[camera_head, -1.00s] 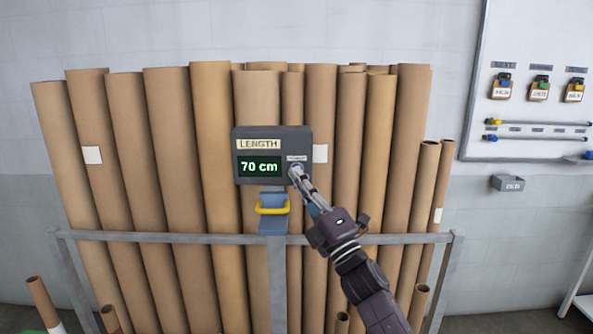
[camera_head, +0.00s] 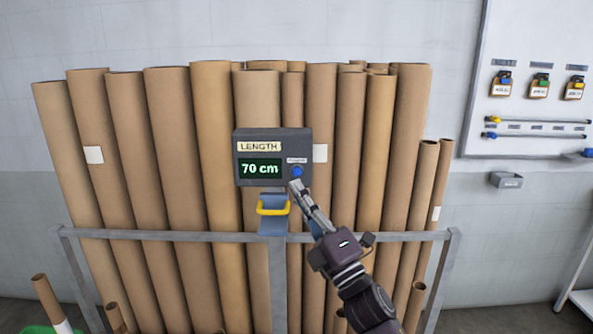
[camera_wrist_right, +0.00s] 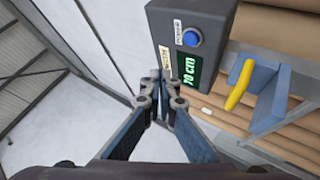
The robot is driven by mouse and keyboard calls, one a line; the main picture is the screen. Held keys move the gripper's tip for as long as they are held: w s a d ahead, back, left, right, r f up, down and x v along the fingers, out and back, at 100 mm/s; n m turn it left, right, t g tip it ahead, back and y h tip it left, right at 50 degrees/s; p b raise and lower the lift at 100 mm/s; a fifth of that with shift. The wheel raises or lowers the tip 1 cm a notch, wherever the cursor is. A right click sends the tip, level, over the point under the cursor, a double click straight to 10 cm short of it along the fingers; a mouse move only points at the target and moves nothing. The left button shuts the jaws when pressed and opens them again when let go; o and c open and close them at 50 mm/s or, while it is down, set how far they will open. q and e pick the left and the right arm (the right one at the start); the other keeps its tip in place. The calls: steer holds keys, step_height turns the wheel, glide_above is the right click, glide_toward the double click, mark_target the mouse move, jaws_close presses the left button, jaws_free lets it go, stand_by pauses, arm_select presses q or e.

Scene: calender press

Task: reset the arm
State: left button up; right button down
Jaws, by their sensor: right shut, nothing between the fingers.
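My right gripper (camera_head: 296,186) is shut and empty, its fingertips just below the blue button (camera_head: 297,172) on the grey length box (camera_head: 271,145). The box's display (camera_head: 260,168) reads 70 cm. In the right wrist view the shut fingertips (camera_wrist_right: 161,82) are in front of the box (camera_wrist_right: 204,22), and the blue button (camera_wrist_right: 191,38) shows uncovered, apart from the fingers. My left gripper is in neither view.
Several tall cardboard tubes (camera_head: 175,140) lean on the wall behind a grey metal rail (camera_head: 180,237). A blue holder with a yellow rim (camera_head: 273,209) sits under the box.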

steer(key=w+d+f+m+g+h+b, duration=0.15)
steer(key=d+f+m+h, duration=0.35)
steer(key=f, duration=1.5)
steer(key=s+d+f+m+g+h+p, duration=0.1)
steer(key=d+f+m+g+h, duration=0.4)
steer(key=f, duration=1.4)
steer(key=s+d+f+m+g, duration=0.15)
steer(key=s+f, duration=0.25)
steer(key=f, duration=0.5)
steer(key=s+d+f+m, duration=0.1)
steer(key=s+f+m, duration=0.25)
steer(key=f, duration=0.45)
steer(key=s+d+f+m+g+h+b, duration=0.1)
steer(key=s+d+f+m+g, duration=0.15)
steer(key=s+f, duration=0.9)
steer(key=s+d+f+m+g+h+b, duration=0.1)
steer(key=s+d+f+m+g+h, duration=0.15)
steer(key=s+f, duration=0.9)
steer(key=s+d+f+m+g, duration=0.1)
steer(key=s+d+f+g, duration=0.1)
steer(key=s, duration=0.8)
steer(key=s+d+f+m+g, duration=0.1)
steer(key=s+f+g, duration=0.1)
steer(key=s, duration=0.7)
steer(key=s+d+f+m+g, duration=0.1)
steer(key=s+f, duration=0.3)
steer(key=s, duration=0.6)
steer(key=shift+s+d+f+m+g, duration=0.4)
steer(key=shift+d+g, duration=0.2)
steer(key=shift+d, duration=0.2)
